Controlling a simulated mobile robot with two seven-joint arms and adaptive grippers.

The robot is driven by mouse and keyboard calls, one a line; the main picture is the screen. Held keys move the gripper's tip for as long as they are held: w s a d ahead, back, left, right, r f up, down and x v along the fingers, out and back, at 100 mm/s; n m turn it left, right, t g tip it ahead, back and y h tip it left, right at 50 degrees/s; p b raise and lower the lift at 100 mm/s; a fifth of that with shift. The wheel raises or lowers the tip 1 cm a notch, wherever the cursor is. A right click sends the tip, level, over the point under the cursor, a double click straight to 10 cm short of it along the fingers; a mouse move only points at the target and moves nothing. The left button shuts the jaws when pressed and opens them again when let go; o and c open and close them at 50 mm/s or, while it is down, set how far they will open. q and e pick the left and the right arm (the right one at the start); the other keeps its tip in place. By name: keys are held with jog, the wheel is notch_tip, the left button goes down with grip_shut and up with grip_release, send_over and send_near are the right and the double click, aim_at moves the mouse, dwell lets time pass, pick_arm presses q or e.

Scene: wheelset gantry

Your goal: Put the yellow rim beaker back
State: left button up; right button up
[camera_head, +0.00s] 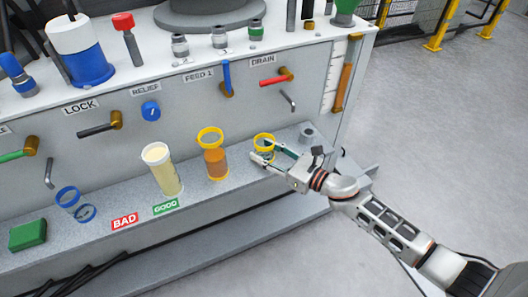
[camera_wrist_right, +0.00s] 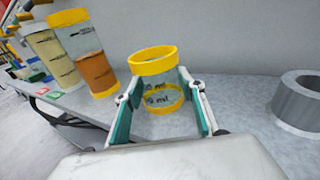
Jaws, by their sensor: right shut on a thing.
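The small clear beaker with a yellow rim (camera_head: 264,136) is at the right part of the grey shelf (camera_head: 240,183). It also shows in the right wrist view (camera_wrist_right: 154,62), looking empty, with a yellow base ring and black "ml" marks. My right gripper (camera_head: 261,152) has its fingers on both sides of the beaker and is shut on it. The beaker is nearly upright; I cannot tell whether its base touches the shelf. My left gripper is not in view.
Left of the beaker stand a yellow-rimmed cylinder with orange liquid (camera_head: 215,160) and a cylinder with pale liquid (camera_head: 164,172). A grey ring-shaped part (camera_wrist_right: 304,98) is on the right. BAD (camera_head: 125,221) and GOOD (camera_head: 165,207) labels mark the shelf front. Valve handles project above.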

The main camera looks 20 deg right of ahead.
jog(key=shift+r, duration=0.2)
jog(key=shift+f, duration=0.35)
jog(key=o, duration=1.1)
jog(key=shift+r, duration=0.1)
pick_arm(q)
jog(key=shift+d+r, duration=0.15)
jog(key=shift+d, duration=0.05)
pick_arm(e)
jog(key=shift+o, duration=0.3)
jog(key=shift+r, duration=0.1)
jog(key=shift+r, duration=0.15)
jog(key=shift+d+r, duration=0.1)
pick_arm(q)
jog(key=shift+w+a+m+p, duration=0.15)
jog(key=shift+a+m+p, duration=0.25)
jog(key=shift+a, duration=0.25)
pick_arm(e)
jog(key=v, duration=1.1)
jog(key=shift+s+d, duration=0.2)
jog(key=shift+s, duration=0.2)
